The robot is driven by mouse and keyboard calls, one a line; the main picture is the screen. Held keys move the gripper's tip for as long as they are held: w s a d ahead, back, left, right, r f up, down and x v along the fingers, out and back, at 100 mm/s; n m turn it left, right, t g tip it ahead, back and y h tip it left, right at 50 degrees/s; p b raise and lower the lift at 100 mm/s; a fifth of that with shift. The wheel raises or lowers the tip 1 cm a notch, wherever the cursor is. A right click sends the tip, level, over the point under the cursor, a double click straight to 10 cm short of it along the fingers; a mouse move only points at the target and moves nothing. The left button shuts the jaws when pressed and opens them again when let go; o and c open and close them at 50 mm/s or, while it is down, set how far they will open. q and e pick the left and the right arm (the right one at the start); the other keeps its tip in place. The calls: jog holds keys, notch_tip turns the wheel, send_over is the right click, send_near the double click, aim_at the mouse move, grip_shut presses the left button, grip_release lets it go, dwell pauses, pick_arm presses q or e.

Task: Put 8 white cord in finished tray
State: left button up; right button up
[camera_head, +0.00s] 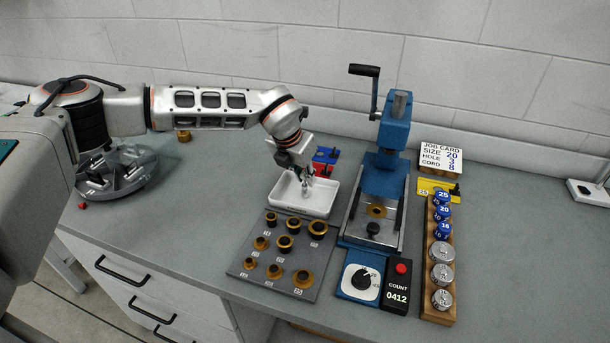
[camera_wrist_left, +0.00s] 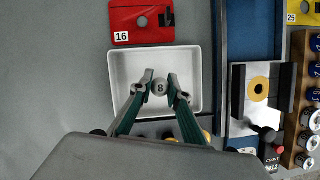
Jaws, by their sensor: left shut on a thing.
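My left gripper (camera_head: 304,186) reaches down over the white tray (camera_head: 287,204) in the head view. In the left wrist view its fingertips (camera_wrist_left: 161,91) are closed on a small round piece marked 8 (camera_wrist_left: 160,88), which I take to be the 8 white cord. The white tray also shows in the left wrist view (camera_wrist_left: 122,65), directly under the fingers, with its visible floor bare. I cannot tell whether the piece touches the tray floor. My right gripper is in neither view.
A blue hand press (camera_head: 387,172) stands right of the tray. A grey board with brass rings (camera_head: 262,262) lies in front. A round grey carousel (camera_head: 128,160) sits at left. A wooden rack (camera_head: 437,310) and a job card (camera_head: 441,158) are at right.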

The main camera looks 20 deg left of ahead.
pick_arm(q)
jog(key=shift+f, duration=0.3)
jog(key=o, duration=1)
jog(key=shift+c, duration=0.2)
